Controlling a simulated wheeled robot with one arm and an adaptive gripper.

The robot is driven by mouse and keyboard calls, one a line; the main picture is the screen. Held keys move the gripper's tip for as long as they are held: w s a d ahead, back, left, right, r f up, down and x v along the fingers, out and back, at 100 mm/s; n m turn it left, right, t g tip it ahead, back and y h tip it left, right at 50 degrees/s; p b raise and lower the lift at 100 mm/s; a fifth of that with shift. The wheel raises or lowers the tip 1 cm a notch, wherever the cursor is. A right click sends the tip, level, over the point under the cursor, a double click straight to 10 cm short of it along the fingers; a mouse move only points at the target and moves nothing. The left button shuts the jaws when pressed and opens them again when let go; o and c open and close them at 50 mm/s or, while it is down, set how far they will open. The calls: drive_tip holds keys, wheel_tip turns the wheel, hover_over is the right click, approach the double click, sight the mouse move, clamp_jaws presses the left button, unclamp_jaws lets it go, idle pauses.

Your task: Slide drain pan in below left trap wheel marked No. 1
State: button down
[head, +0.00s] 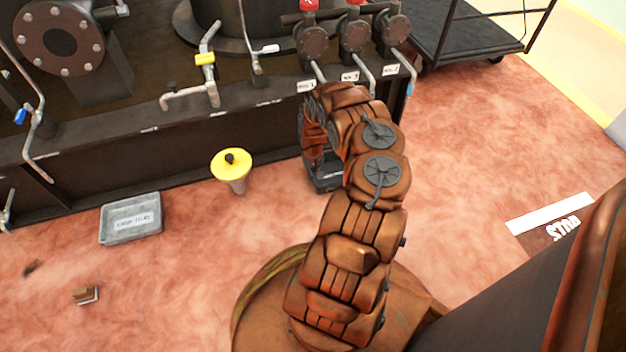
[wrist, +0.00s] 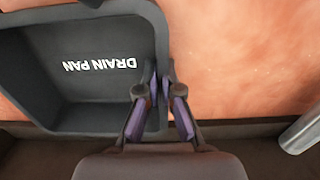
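The dark grey drain pan (head: 326,180) sits on the floor close to the front of the dark skid, partly hidden by my arm in the head view. In the wrist view the drain pan (wrist: 90,110) shows its white lettering upside down. My gripper (wrist: 160,72) straddles its side wall, one finger inside and one outside, both seemingly pressed on it. The left trap wheel (head: 312,42) is the leftmost of three in the head view, with a small label (head: 306,86) under it, marked No. 1 as far as I can read. Its outlet pipe's end is hidden behind my gripper.
A grey drip tray (head: 131,219) and a yellow-topped funnel (head: 232,166) stand on the floor to the left. A small brown block (head: 86,295) lies farther front. A black cart (head: 470,38) stands at the back right. The reddish floor right of my arm is mostly clear.

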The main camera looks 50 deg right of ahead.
drive_tip(key=shift+w+d+b, duration=0.2)
drive_tip(key=shift+w+d, duration=0.25)
drive_tip(key=shift+w, duration=0.25)
drive_tip(key=shift+w+d+b, duration=0.15)
drive_tip(key=shift+w+d, duration=0.25)
drive_tip(key=shift+w, duration=0.25)
drive_tip(key=c, duration=1.2)
unclamp_jaws()
drive_tip(key=shift+c, duration=0.2)
drive_tip(key=shift+r, duration=0.1)
wheel_tip(320, 180, up, 12)
